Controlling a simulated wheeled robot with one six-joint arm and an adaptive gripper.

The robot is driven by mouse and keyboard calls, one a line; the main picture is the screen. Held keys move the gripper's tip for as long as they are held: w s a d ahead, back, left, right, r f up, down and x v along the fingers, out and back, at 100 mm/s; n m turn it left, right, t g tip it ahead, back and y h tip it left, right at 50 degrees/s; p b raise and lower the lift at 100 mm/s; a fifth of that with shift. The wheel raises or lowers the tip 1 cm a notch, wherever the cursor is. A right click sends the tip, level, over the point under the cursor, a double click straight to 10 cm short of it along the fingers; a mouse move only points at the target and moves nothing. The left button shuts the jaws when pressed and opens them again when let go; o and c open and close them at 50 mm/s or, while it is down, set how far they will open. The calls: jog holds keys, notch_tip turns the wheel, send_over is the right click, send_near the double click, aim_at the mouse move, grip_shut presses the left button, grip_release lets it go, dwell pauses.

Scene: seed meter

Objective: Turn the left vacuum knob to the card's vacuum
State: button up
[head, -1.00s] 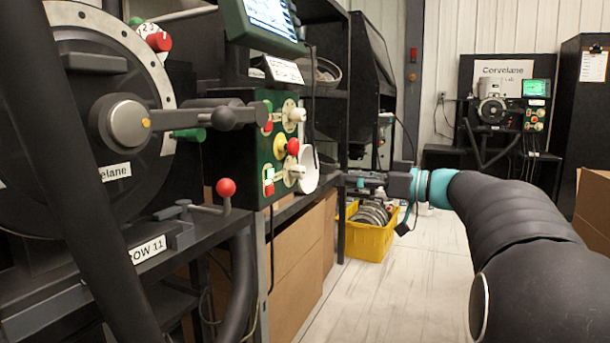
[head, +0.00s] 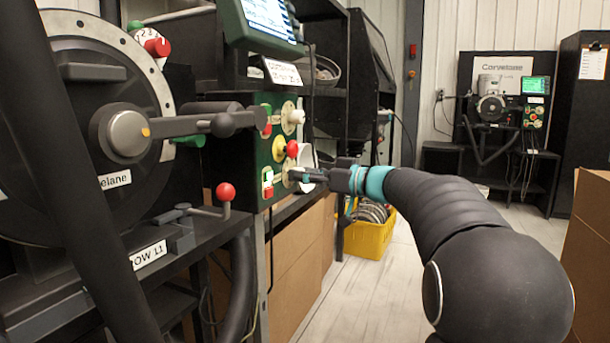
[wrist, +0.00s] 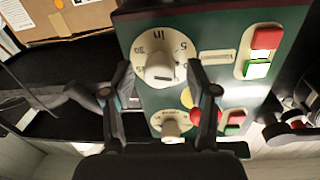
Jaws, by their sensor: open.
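The green control box (head: 256,152) stands at the end of the black shelf. A pale round vacuum dial with a knob, marked "in", 5 and 30 (wrist: 158,65), lies between my spread fingertips in the wrist view; contact cannot be told. My gripper (head: 298,175) is open at the lower part of the box face; it also shows in the wrist view (wrist: 161,75). A second pale dial (wrist: 172,125) is lower in the wrist view. Another pale knob (head: 296,117) shows at the top of the face. The white card (head: 282,72) sits above the box; its writing is too small to read.
A red knob on yellow (wrist: 205,95) and red and green switches (wrist: 262,52) are close to my fingers. A black seed meter disc (head: 75,120) with a crank stands left. A yellow crate (head: 370,240) is on the floor.

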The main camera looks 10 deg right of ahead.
grip_shut()
jog(key=m+g+p, duration=0.1)
jog(key=m+p, duration=0.2)
jog(key=m, duration=1.1)
jog(key=m+g+y+p, duration=0.1)
jog(key=m+p, duration=0.2)
jog(key=m, duration=1.1)
jog(key=shift+w+d+r, duration=0.1)
jog(key=shift+w+d, duration=0.05)
jog(key=shift+w, duration=0.05)
dwell(0.6)
